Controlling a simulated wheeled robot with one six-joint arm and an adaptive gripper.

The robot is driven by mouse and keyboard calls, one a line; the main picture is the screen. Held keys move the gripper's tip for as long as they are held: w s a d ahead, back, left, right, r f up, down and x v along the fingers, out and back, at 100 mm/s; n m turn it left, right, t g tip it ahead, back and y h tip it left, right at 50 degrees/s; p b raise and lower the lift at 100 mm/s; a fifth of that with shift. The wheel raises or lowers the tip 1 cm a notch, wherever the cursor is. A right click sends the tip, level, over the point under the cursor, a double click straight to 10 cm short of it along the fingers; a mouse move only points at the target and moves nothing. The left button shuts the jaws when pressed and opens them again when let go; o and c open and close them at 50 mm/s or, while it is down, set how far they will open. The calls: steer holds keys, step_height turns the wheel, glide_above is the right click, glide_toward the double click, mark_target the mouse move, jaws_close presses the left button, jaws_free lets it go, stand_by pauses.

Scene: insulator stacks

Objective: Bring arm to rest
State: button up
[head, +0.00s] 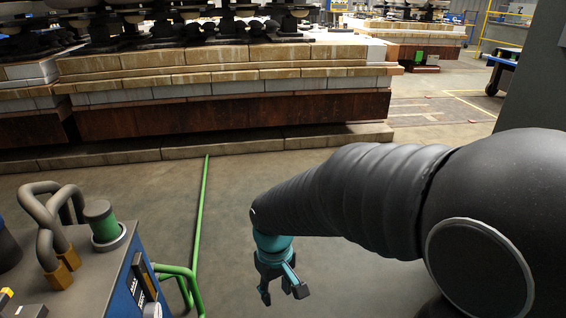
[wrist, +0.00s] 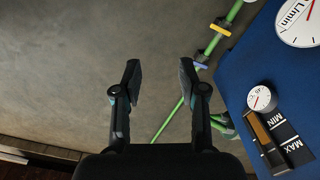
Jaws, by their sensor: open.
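My gripper (head: 284,290) hangs at the end of my dark, sleeved arm, right of centre in the head view. It is teal and black and points down over bare floor. In the wrist view my gripper (wrist: 160,82) has its two black fingers spread apart. Nothing is between the fingers except grey floor seen below. The arm reaches in from the right side of the head view.
A blue-sided machine (head: 130,275) with grey hoses and a green cap stands at lower left; its dials (wrist: 262,98) show in the wrist view. A green hose (head: 201,205) crosses the floor. Stacked insulator platforms (head: 230,110) stand behind.

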steer(key=s+d+r+m+t+p, duration=0.2)
steer(key=s+d+r, duration=0.3)
steer(key=d+r, duration=0.3)
steer(key=s+d+r+m+t+p, duration=0.3)
steer(key=d+r, duration=0.6)
steer(key=r, duration=0.3)
steer(key=shift+s+r+m+t+p, duration=0.3)
steer(key=shift+s+m+t, duration=0.1)
steer(key=shift+s+m, duration=0.55)
steer(key=shift+s+d, duration=0.15)
steer(key=shift+s, duration=0.05)
